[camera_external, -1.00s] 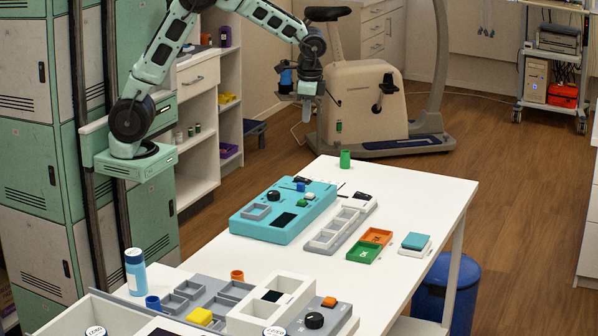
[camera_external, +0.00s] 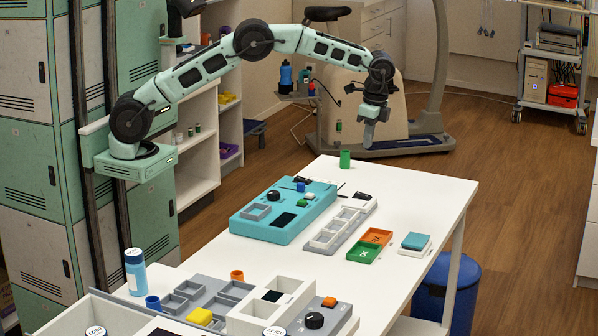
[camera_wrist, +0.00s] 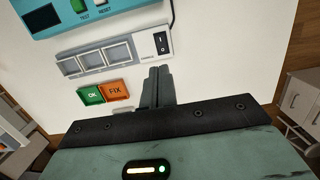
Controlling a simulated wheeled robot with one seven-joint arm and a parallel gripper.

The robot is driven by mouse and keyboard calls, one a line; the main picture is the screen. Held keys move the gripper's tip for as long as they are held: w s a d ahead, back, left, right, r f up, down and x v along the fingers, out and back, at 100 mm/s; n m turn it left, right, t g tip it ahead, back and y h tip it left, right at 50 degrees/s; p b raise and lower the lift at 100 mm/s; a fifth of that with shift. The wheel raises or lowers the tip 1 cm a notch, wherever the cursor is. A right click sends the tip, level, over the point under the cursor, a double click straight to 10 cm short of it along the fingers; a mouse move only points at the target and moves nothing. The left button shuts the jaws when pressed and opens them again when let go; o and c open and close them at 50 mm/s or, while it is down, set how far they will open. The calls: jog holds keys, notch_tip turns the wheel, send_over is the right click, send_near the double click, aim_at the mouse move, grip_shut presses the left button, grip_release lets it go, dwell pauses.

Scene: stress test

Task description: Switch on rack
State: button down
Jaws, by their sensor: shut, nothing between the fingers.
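The grey rack (camera_external: 346,239) lies on the white table, with three shallow compartments in a row and a black rocker switch (camera_external: 362,196) at its far end. In the wrist view, the rack (camera_wrist: 77,65) is ahead of my gripper, and the switch (camera_wrist: 161,42) shows white marks on its face. I cannot tell which side of the switch is pressed. My gripper (camera_external: 368,143) is shut and empty, pointing down above the far end of the table. In the wrist view, my gripper's fingertips (camera_wrist: 158,72) appear just below the switch, apart from it.
A teal panel device (camera_external: 260,229) lies left of the rack. Green and orange trays (camera_external: 376,236) and a teal-topped block (camera_external: 416,241) lie to its right. A green cylinder (camera_external: 345,159) stands at the table's far edge. The table's right side is mostly clear.

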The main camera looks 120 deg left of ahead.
aim_at(358, 193)
jog(key=shift+f, duration=0.1)
jog(key=f, duration=0.4)
jog(key=s+f+p, duration=0.1)
jog(key=f, duration=0.4)
jog(key=s+f+p, duration=0.1)
jog(key=f, duration=0.3)
jog(key=shift+f, duration=0.35)
